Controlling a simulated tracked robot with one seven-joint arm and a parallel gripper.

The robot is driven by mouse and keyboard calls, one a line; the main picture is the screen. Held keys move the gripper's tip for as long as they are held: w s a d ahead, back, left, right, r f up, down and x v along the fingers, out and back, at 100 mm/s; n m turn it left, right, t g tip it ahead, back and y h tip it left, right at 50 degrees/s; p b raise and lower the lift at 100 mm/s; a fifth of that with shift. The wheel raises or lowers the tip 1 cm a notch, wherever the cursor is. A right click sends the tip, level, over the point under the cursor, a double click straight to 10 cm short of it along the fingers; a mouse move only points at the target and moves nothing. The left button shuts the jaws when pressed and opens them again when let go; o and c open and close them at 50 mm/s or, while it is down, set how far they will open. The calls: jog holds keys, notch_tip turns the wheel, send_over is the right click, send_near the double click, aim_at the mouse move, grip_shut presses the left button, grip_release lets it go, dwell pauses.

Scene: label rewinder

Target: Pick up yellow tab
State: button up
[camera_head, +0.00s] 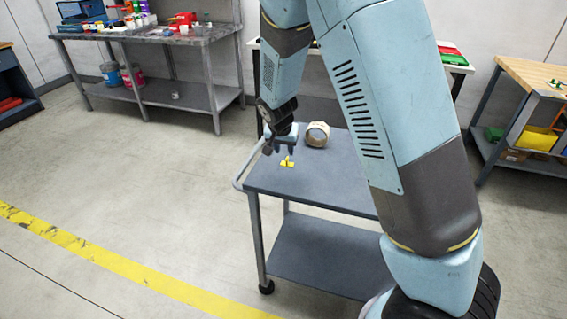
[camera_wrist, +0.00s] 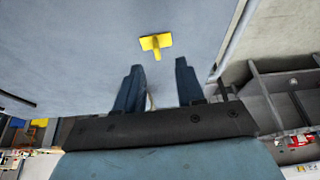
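The yellow tab (camera_head: 287,162) lies on the grey top of the cart (camera_head: 318,188), near its left end. It is a small flat plate with a short upright stem. In the wrist view the yellow tab (camera_wrist: 156,43) sits beyond the fingertips, roughly in line with the gap between them. My gripper (camera_head: 284,150) points down just above the tab in the head view. In the wrist view my gripper (camera_wrist: 158,68) has its two dark fingers spread apart with nothing between them.
A tan tape roll (camera_head: 317,134) stands on the cart to the right of my gripper. The cart has a raised handle rail (camera_head: 245,172) at its left end. A workbench (camera_head: 150,33) with bottles and boxes stands at the back left. Open floor lies left of the cart.

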aim_at(287, 158)
jog(key=shift+x, duration=2.9)
jog(key=shift+d+r, duration=0.1)
jog(key=shift+d, duration=0.05)
jog(key=shift+c, duration=0.3)
grip_shut()
